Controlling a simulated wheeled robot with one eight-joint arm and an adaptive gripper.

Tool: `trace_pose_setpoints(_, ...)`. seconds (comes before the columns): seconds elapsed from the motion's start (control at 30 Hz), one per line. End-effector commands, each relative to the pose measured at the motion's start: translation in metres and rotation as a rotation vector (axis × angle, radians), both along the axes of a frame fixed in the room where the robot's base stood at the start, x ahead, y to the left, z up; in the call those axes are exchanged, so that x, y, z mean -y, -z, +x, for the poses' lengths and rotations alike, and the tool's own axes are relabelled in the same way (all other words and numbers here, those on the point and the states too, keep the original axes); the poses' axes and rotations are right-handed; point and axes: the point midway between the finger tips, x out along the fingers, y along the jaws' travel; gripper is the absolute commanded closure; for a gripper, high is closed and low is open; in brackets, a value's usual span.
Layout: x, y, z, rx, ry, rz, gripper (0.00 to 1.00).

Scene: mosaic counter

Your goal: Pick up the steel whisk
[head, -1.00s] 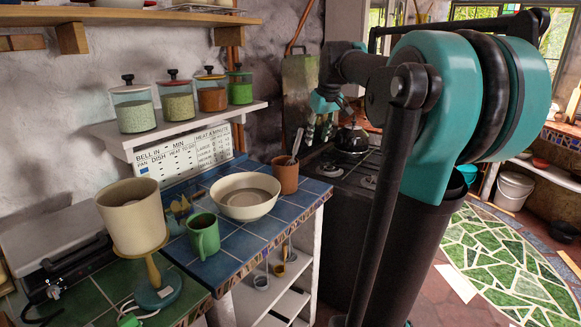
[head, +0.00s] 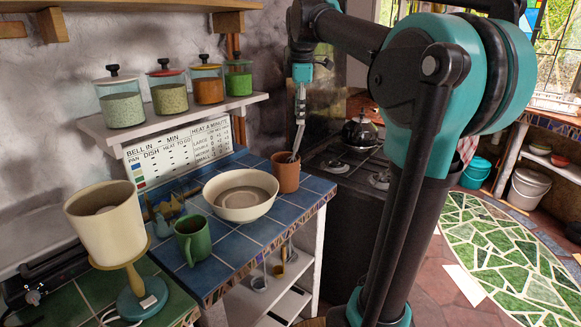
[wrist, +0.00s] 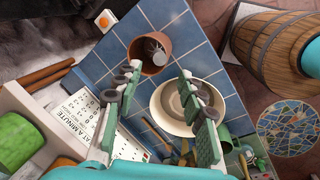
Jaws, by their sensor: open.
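The steel whisk (head: 294,153) stands tilted in a terracotta pot (head: 286,177) at the back right of the blue-tiled counter. In the wrist view, the whisk (wrist: 155,49) shows as thin grey metal inside the pot (wrist: 137,54), beyond my fingertips. My gripper (head: 299,119) hangs pointing down, above the pot in the head view. In the wrist view, my gripper (wrist: 159,76) is open, with nothing between its two fingers. The whisk's lower part is hidden in the pot.
A cream bowl (head: 240,212) stands close to the pot, with a green mug (head: 193,241) and a lamp (head: 133,281) farther left. A shelf with several jars (head: 121,104) overhangs the counter's back. The stove with a kettle (head: 360,133) is at right.

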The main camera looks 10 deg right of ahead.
Motion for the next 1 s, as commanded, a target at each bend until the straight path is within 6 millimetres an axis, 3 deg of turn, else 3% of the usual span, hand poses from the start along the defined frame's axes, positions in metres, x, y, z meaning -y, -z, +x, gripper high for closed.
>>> trace_pose_setpoints(0.23,0.001,0.043,0.01,0.0,0.001,0.0,0.6)
trace_pose_setpoints(0.53,0.0,0.064,0.015,0.0,0.002,0.0,0.6)
trace_pose_setpoints(0.8,-0.001,0.099,0.025,0.0,0.002,0.0,0.6)
trace_pose_setpoints(1.0,-0.001,0.107,0.026,0.0,0.002,0.0,0.6)
